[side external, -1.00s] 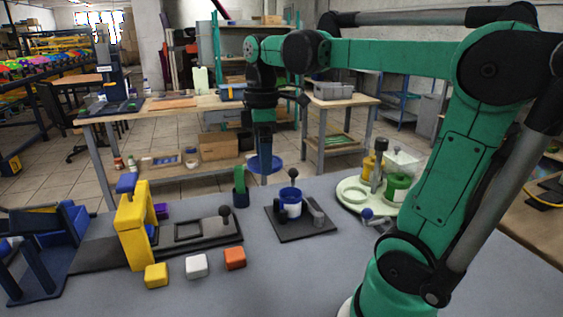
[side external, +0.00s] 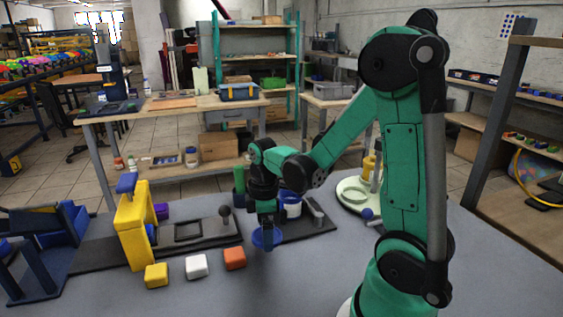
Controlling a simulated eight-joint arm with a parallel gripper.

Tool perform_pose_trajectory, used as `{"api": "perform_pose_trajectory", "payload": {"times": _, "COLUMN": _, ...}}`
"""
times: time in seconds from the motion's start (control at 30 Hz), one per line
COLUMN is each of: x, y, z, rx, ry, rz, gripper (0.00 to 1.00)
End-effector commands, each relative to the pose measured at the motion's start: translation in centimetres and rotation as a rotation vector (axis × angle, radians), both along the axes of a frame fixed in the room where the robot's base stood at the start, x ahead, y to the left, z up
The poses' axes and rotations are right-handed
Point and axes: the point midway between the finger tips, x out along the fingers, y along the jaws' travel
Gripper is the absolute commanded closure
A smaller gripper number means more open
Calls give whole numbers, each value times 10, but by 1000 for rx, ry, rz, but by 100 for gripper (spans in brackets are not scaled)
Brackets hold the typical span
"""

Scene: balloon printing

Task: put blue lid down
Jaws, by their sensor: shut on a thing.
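The blue lid (side external: 258,239) is a round disc held by my gripper (side external: 267,226), low over the grey table in front of the black base plate. My gripper points down and is shut on the lid. I cannot tell whether the lid touches the table. The blue and white pot (side external: 292,205) stands on the black base plate (side external: 312,230), behind and right of my gripper, partly hidden by my arm.
A red-orange block (side external: 235,258), a white block (side external: 196,266) and a yellow block (side external: 156,275) lie left of the lid. A yellow press (side external: 135,230) stands further left. The round pale tray (side external: 352,193) is at the right. The table front is clear.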

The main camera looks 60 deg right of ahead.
Motion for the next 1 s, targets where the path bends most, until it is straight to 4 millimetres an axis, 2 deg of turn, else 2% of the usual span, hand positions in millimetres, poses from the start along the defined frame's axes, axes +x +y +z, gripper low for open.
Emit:
{"api": "perform_pose_trajectory", "payload": {"times": 0.3, "x": 0, "y": 0, "z": -34, "rx": 0, "ry": 0, "rz": 0, "gripper": 63}}
{"api": "perform_pose_trajectory", "payload": {"times": 0.77, "x": 0, "y": 0, "z": -41, "rx": 0, "ry": 0, "rz": 0, "gripper": 63}}
{"api": "perform_pose_trajectory", "payload": {"times": 0.8, "x": 0, "y": 0, "z": -41, "rx": 0, "ry": 0, "rz": 0, "gripper": 6}}
{"api": "perform_pose_trajectory", "payload": {"times": 0.83, "x": 0, "y": 0, "z": -41, "rx": 0, "ry": 0, "rz": 0, "gripper": 0}}
{"api": "perform_pose_trajectory", "payload": {"times": 1.0, "x": 0, "y": 0, "z": -41, "rx": 0, "ry": 0, "rz": 0, "gripper": 0}}
